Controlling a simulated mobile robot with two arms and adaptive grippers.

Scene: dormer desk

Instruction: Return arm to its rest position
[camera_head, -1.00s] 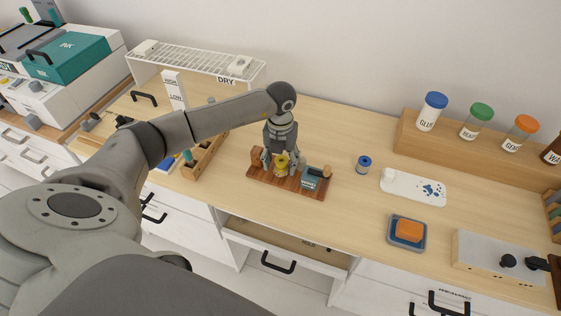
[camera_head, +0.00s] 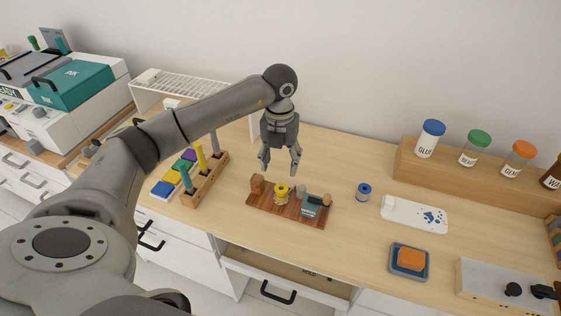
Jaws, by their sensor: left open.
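My left arm reaches in from the left over the desk. My left gripper (camera_head: 280,163) points down, open and empty, above the back edge of a wooden board (camera_head: 265,209). A yellow spool-like item (camera_head: 281,193) stands on the board below the gripper, apart from its fingers. My right gripper is not in view.
The board also bears a teal block (camera_head: 311,208) and wooden pieces. A wooden rack (camera_head: 207,184) with upright tools stands left of it. A small blue jar (camera_head: 363,192), a white tray (camera_head: 413,216) and an orange sponge (camera_head: 411,259) lie right. A drawer (camera_head: 285,273) below is partly open.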

